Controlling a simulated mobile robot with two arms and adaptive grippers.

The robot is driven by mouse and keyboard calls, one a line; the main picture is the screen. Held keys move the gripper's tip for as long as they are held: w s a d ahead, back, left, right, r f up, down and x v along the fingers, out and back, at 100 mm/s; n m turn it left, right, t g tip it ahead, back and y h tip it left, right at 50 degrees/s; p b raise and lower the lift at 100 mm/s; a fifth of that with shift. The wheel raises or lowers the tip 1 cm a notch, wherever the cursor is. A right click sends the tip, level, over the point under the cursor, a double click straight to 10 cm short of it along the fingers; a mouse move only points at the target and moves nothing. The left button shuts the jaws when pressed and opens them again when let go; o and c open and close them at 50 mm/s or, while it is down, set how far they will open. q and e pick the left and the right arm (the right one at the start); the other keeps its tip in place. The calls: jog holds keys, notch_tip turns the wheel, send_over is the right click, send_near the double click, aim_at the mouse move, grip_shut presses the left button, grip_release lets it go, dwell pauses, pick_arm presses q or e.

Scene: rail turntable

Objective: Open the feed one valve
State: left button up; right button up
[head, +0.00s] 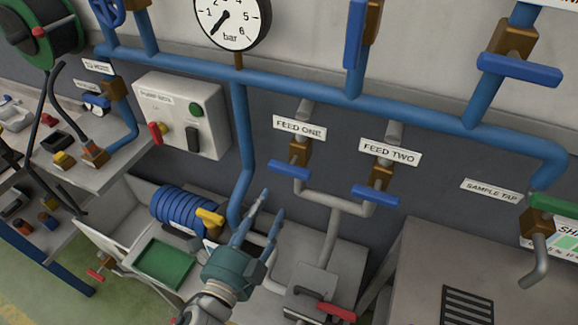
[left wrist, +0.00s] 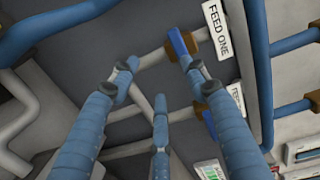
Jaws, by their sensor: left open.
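The feed one valve has a brass body (head: 300,153) and a blue lever handle (head: 289,170), under the FEED ONE label (head: 299,128). The handle lies crosswise to its upright grey pipe. My left gripper (head: 272,203) is open and empty, below and slightly left of this handle in the head view. In the left wrist view, the fingers are spread, and the blue handle (left wrist: 180,42) shows just past the right fingertip. I cannot tell whether they touch. My right gripper is in neither view.
The feed two valve's blue handle (head: 376,194) is close on the right, also crosswise. A thick blue pipe (head: 243,150) runs down at the left. A blue coil (head: 185,208) and a bench with a sample tap (head: 538,262) flank the space below.

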aim_at(288, 176)
pick_arm(q)
jog(key=shift+m+h, duration=0.5)
jog(key=shift+m, duration=0.2)
jog(key=w+d+p, duration=0.1)
jog(key=w, duration=0.2)
jog(key=w+d+r+p, duration=0.1)
jog(key=w+d, duration=0.1)
jog(key=w, duration=0.1)
jog(key=w+d+r+p, duration=0.1)
jog(key=w+d, duration=0.1)
jog(key=w, duration=0.1)
jog(key=shift+w+d+r+p, duration=0.2)
jog(key=shift+d+r+p, duration=0.05)
jog(key=shift+p, duration=0.15)
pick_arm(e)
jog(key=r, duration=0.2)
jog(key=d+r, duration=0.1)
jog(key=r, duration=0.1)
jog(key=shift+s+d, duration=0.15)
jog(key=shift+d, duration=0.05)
pick_arm(q)
grip_shut()
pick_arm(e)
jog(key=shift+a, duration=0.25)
